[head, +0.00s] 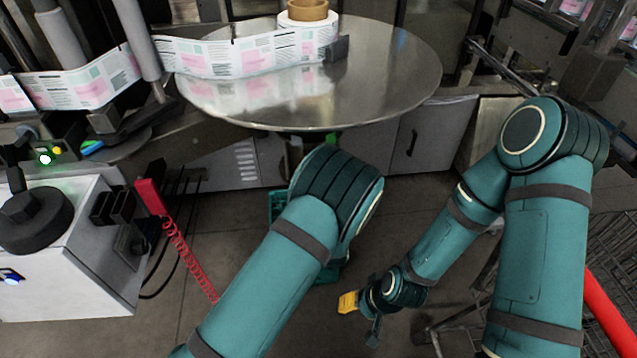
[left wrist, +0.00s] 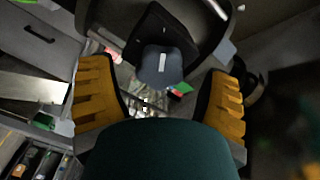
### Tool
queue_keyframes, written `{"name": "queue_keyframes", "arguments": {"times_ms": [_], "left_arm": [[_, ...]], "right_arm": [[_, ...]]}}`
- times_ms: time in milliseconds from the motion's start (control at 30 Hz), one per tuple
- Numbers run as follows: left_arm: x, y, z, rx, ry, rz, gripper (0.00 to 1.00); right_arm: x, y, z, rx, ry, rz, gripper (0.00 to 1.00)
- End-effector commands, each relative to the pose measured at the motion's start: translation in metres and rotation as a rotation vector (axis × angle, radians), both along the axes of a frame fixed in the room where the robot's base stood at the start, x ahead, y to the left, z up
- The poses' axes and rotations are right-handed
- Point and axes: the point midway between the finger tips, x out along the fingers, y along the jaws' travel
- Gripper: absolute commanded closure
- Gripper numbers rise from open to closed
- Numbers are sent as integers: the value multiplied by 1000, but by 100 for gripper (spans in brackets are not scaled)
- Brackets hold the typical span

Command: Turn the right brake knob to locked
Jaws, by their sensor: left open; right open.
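A grey-blue knob (left wrist: 160,68) with a white pointer line shows in the left wrist view. A small green and red marking (left wrist: 181,90) lies just below and right of it. I cannot tell whether this is the right brake knob. My left gripper (left wrist: 162,80) is open, its yellow fingers on either side of the knob with gaps to both. In the head view my left arm hides that gripper and the knob; a green patch (head: 332,138) shows under the turntable. My right gripper (head: 361,317) is open and empty, low over the floor.
The round steel turntable (head: 395,70) carries a label reel and printed strip (head: 235,55) above my left arm. A white machine box (head: 75,265) stands at left with a coiled red cable (head: 187,254). A wire cart (head: 612,245) is at right. Floor between is mostly clear.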

Motion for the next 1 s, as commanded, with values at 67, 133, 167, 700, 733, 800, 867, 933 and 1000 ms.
{"name": "queue_keyframes", "arguments": {"times_ms": [67, 133, 167, 700, 733, 800, 867, 933, 1000], "left_arm": [[-15, -2, 0, 2, 1, -2, 22], [-30, -4, 0, 2, 2, -3, 22], [-36, -5, 0, 2, 2, -2, 22], [-102, -11, 1, 0, -2, 0, 22], [-102, -11, 1, 0, -2, 0, 22], [-102, -11, 1, 0, -2, 0, 22], [-102, -11, 1, 0, -2, 0, 22], [-102, -11, 1, -1, -2, 0, 22], [-102, -11, 1, -1, -2, 0, 22]], "right_arm": [[0, 0, 0, 0, 0, 0, 53], [0, 0, 0, 0, 0, 0, 53], [0, 0, 0, 0, 0, 0, 53], [0, 0, 0, 0, 0, 0, 53], [0, 0, 0, 0, 0, 0, 53], [0, 0, 0, 0, 0, 0, 53], [0, 0, 0, 0, 0, 0, 53], [0, 0, 0, 0, 0, 0, 53], [0, 0, 0, 0, 0, 0, 53]]}}
